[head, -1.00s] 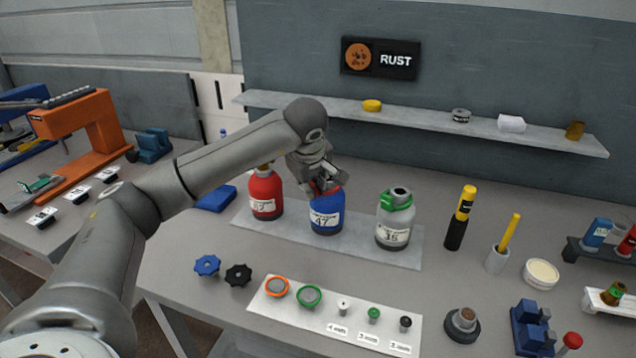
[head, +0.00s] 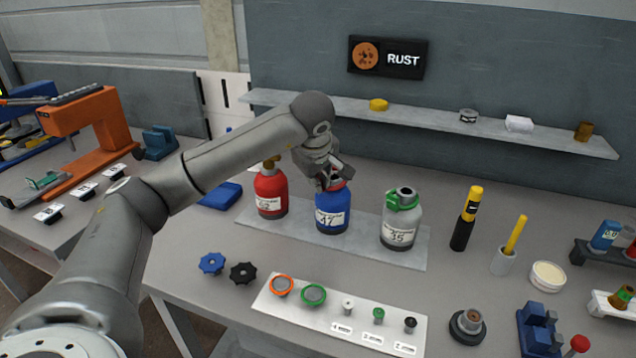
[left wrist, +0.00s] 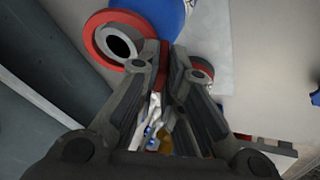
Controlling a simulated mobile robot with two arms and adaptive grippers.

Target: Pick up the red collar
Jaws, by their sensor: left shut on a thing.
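The red collar (head: 338,184) sits around the neck of the blue cylinder (head: 332,218) marked 47, which stands on the grey plate. In the left wrist view the collar (left wrist: 93,35) shows as a red ring around the grey neck, with a red part running between my fingers. My left gripper (head: 335,174) is at the top of the blue cylinder. In the left wrist view the left gripper (left wrist: 165,52) is shut on the red part of the collar. The fingers hide part of the collar. My right gripper is not in view.
A red cylinder (head: 270,196) stands close on the left and a grey cylinder (head: 399,228) with a green collar (head: 403,202) on the right, all on the plate (head: 290,232). A white board (head: 318,322) with small parts lies in front. A wall shelf (head: 430,122) is behind.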

